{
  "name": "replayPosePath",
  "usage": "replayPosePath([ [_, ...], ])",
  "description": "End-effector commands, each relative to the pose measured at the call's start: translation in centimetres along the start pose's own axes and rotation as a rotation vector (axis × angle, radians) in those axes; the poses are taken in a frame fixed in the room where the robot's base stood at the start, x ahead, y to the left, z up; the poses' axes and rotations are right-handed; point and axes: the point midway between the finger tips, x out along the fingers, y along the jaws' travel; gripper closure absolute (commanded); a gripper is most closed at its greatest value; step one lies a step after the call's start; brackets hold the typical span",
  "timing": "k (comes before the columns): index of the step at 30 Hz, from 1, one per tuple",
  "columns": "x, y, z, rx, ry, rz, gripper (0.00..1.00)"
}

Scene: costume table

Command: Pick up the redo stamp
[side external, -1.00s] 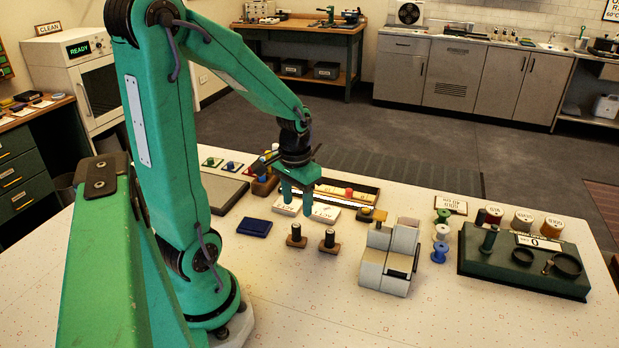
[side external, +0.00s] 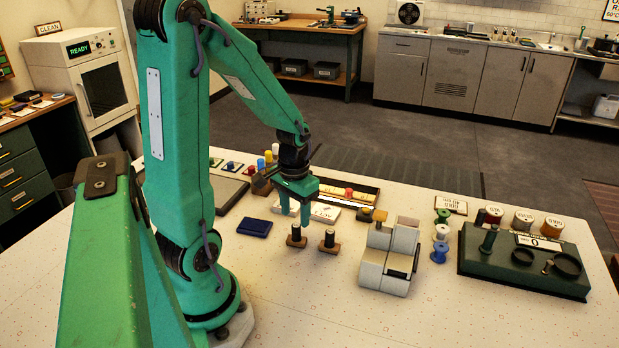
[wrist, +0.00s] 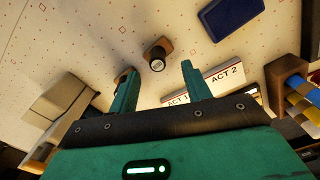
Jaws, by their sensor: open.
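Two dark-handled stamps on brown wooden bases, a left stamp (side external: 297,237) and a right stamp (side external: 329,241), stand upright side by side in the side view. I cannot read which is the redo stamp. My gripper (side external: 295,209) is open and empty, above and just behind the left stamp. In the wrist view my gripper (wrist: 159,70) has its fingers spread, with one stamp (wrist: 157,56) just beyond the gap between the tips. A brown piece beside the left finger there seems to be the other stamp, mostly hidden.
A dark blue pad (side external: 254,227) lies left of the stamps. A grey boxy device (side external: 387,262) stands close on their right. White ACT cards (side external: 325,212) and a long tray (side external: 350,184) lie behind. The table in front of the stamps is clear.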

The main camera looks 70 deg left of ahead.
Motion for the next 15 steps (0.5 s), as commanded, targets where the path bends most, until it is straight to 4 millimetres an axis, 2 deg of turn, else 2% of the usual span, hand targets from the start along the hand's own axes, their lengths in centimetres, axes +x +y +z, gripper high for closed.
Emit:
replayPosePath([
  [5, 0.7, 0.1, 0.1, 0.001, -0.002, 0.0, 0.52],
  [15, 3.9, 0.3, 0.1, 0.001, -0.003, 0.0, 0.52],
])
